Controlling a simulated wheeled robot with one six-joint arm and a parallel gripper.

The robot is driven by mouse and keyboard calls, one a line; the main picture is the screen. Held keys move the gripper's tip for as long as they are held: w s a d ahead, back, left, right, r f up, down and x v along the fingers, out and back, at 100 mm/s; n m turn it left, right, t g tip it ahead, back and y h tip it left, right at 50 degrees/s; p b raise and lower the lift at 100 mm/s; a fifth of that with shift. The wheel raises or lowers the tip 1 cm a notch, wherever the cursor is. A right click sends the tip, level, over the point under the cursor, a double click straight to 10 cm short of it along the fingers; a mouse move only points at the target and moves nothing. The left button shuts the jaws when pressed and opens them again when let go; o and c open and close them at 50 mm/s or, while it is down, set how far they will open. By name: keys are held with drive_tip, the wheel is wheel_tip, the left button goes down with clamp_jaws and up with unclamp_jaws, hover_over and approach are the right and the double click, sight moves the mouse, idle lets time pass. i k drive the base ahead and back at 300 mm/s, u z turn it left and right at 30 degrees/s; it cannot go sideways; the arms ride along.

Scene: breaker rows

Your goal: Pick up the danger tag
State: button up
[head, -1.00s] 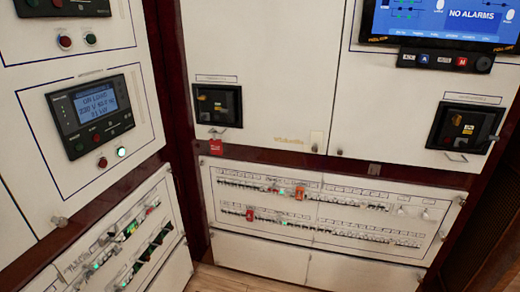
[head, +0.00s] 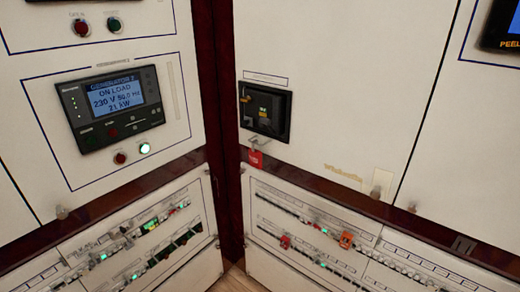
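A small red tag (head: 255,158) hangs just below the black breaker unit (head: 265,110) on the white panel right of the corner; it looks like the danger tag, but its print is too small to read. Two other red or orange pieces sit on the lower breaker rows: an orange one (head: 346,240) and a red one (head: 285,242). I cannot tell whether either is a tag. My gripper is not in view.
A generator display (head: 112,102) reading "ON LOAD" is on the left panel, with push buttons below it. Breaker rows (head: 150,235) run along the lower left panel. Dark red trim (head: 222,110) lines the corner. A little floor shows at the bottom.

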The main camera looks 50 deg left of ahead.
sight(255, 156)
drive_tip(key=u, duration=0.55)
drive_tip(key=i, duration=0.95)
drive_tip(key=u, duration=1.25)
drive_tip(key=i, duration=0.5)
drive_tip(key=u, duration=0.5)
